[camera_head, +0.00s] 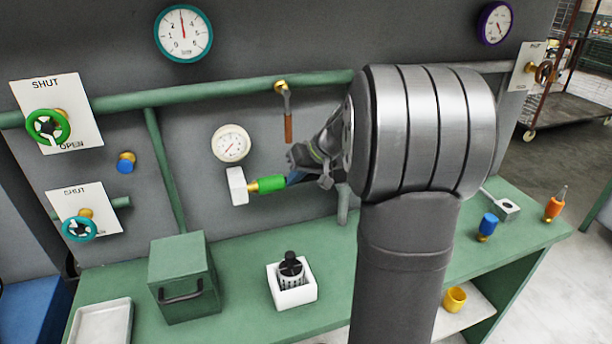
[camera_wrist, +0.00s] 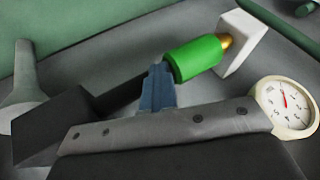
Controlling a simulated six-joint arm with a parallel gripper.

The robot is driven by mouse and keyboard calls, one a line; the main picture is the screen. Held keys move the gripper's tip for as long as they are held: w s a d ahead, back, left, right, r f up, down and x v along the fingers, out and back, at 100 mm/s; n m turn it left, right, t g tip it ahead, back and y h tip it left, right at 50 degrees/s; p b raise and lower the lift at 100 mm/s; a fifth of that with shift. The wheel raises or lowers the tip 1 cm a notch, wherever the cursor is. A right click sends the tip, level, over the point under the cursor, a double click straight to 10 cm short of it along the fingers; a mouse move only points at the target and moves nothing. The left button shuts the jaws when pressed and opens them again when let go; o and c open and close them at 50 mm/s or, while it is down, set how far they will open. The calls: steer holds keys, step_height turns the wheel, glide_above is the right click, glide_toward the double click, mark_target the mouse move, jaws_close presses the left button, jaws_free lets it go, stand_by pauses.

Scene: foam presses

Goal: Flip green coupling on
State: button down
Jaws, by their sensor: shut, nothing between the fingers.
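The green coupling (camera_head: 268,184) is a green sleeve with a brass neck, set on a white block (camera_head: 238,186) on the grey wall. It also shows in the wrist view as a green cylinder (camera_wrist: 194,58), its brass neck meeting the white block (camera_wrist: 243,42). My gripper (camera_head: 293,178) is right of the coupling in the head view, shut and empty. In the wrist view its blue fingertips (camera_wrist: 158,88) are at the coupling's near end; I cannot tell whether they touch it. My arm hides part of the wall and bench.
A cream gauge (camera_head: 231,143) is above the coupling, and a lever with a brown handle (camera_head: 287,118) hangs from the green pipe. On the bench below are a green box (camera_head: 183,276) and a white holder (camera_head: 292,294). Valve wheels are at left.

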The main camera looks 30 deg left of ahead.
steer(key=shift+s, duration=0.1)
steer(key=v, duration=1)
stand_by(0.3)
step_height(320, 180, down, 8)
steer(key=w+a, duration=0.2)
steer(key=shift+w+a, duration=0.3)
steer(key=shift+a, duration=0.1)
steer(key=shift+s+a, duration=0.1)
stand_by(0.4)
